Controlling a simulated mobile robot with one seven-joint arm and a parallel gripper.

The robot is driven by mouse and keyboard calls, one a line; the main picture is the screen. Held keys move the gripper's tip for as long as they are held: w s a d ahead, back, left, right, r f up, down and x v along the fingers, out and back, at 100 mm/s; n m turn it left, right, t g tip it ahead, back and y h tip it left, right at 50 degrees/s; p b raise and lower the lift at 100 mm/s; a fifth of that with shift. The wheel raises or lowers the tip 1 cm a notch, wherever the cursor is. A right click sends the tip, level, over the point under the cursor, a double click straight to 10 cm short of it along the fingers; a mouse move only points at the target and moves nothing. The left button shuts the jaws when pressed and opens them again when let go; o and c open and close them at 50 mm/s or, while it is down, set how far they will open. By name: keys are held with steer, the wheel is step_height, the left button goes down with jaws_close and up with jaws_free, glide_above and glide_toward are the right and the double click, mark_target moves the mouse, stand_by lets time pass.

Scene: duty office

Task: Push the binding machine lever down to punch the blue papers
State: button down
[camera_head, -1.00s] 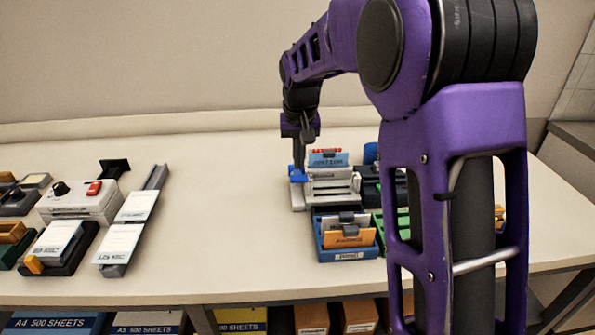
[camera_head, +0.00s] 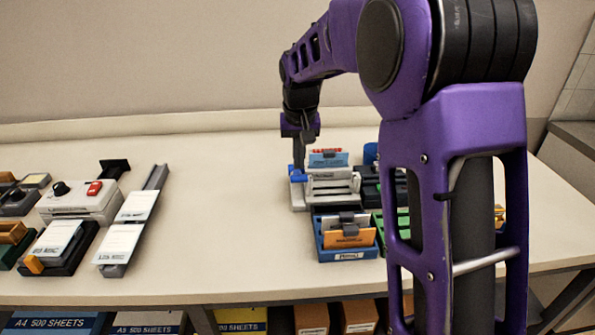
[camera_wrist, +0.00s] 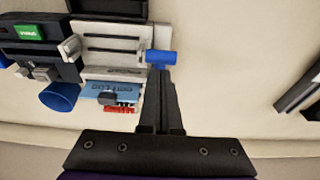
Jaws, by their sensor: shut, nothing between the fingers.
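The binding machine (camera_head: 331,188) is a light grey, slotted device near the back of the table. It also shows in the wrist view (camera_wrist: 112,44). Blue papers (camera_head: 328,159) stand at its back, with something red behind them; they show in the wrist view (camera_wrist: 112,92) too. The lever's blue handle (camera_head: 297,173) is at the machine's left side in the head view, and it shows in the wrist view (camera_wrist: 161,57). My gripper (camera_wrist: 160,72) is shut and empty, its fingertips at the blue handle, seemingly touching it. The lever's arm is partly hidden.
A blue tray (camera_head: 347,255) with orange cards stands in front of the machine. A dark device with a green label (camera_wrist: 30,32) sits beside it. A white machine (camera_head: 75,204) and paper stacks (camera_head: 120,242) are at the left. The middle of the table is clear.

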step_height(320, 180, up, 11)
steer(key=p, duration=0.4)
stand_by(0.8)
